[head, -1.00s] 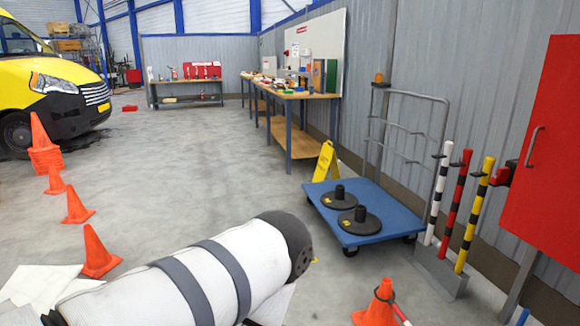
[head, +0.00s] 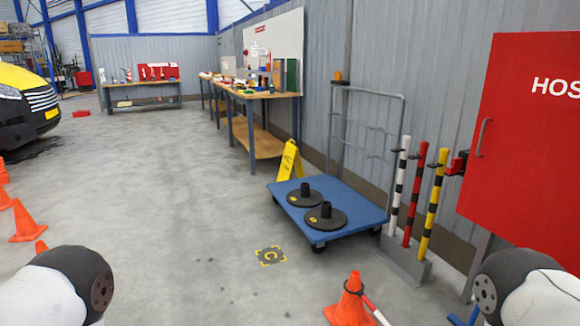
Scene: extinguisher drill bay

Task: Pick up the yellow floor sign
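The yellow floor sign (head: 290,160) stands upright on the floor, behind the blue platform cart and near the front end of the workbench. The cart's back left corner is close to its foot, and I cannot tell whether they touch. Neither of my grippers is in view. The sign is well ahead of me, apart from both arms.
The blue cart (head: 345,224) carries two black round bases (head: 326,217). A cone (head: 350,303) stands in front. Striped posts (head: 433,205) and a red cabinet (head: 525,150) line the right. A workbench (head: 262,145) runs along the wall. Floor left of the cart is clear.

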